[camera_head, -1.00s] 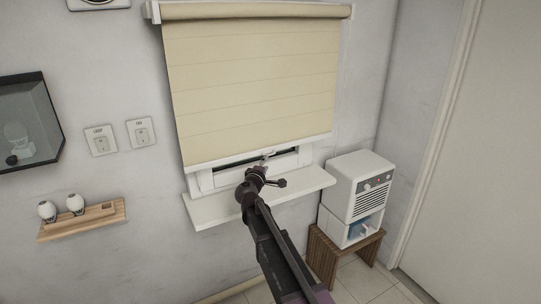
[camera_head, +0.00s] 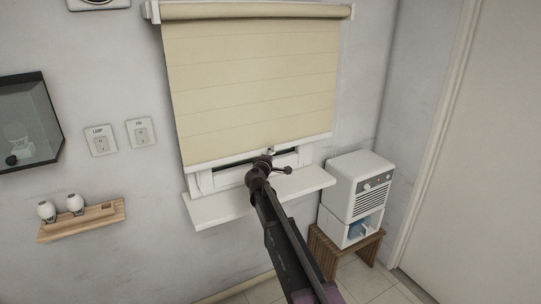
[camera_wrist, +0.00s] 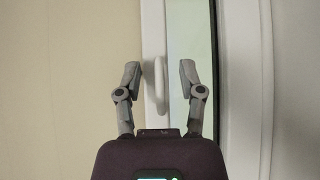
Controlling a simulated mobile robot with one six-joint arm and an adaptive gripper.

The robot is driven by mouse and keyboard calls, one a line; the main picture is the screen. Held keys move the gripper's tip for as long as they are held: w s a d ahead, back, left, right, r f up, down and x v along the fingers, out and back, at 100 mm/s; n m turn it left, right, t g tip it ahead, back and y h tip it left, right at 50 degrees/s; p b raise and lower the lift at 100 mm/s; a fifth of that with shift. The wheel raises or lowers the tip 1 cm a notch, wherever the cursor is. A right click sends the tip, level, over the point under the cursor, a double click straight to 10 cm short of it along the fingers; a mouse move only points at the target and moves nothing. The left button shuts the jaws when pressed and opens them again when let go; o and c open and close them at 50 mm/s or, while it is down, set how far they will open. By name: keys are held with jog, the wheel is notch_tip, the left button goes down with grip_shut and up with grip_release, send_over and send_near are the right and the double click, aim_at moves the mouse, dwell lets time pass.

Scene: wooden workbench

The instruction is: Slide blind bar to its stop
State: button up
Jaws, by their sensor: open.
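The cream blind (camera_head: 250,85) hangs over most of the window. Its white bottom bar (camera_head: 225,160) is a little above the sill, with a narrow strip of window below it. In the wrist view the bar (camera_wrist: 154,25) runs upright, with a white handle (camera_wrist: 159,82) on it. My gripper (camera_wrist: 160,75) is open, one finger on each side of the handle, with a visible gap on the right.
A white window sill (camera_head: 215,208) sticks out below the window. A white cooler unit (camera_head: 358,185) stands on a wooden stool (camera_head: 340,250) to the right. A wooden shelf (camera_head: 80,222) with two bulbs and two wall switches are on the left.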

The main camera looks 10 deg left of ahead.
grip_shut()
jog(key=shift+a, duration=0.2)
jog(key=shift+d+r, duration=0.1)
jog(key=shift+d, duration=0.05)
jog(key=shift+r+p, duration=0.5)
jog(key=shift+p, duration=0.05)
notch_tip(320, 180, up, 37)
jog(key=p, duration=3.7)
grip_release()
jog(key=shift+s, duration=0.15)
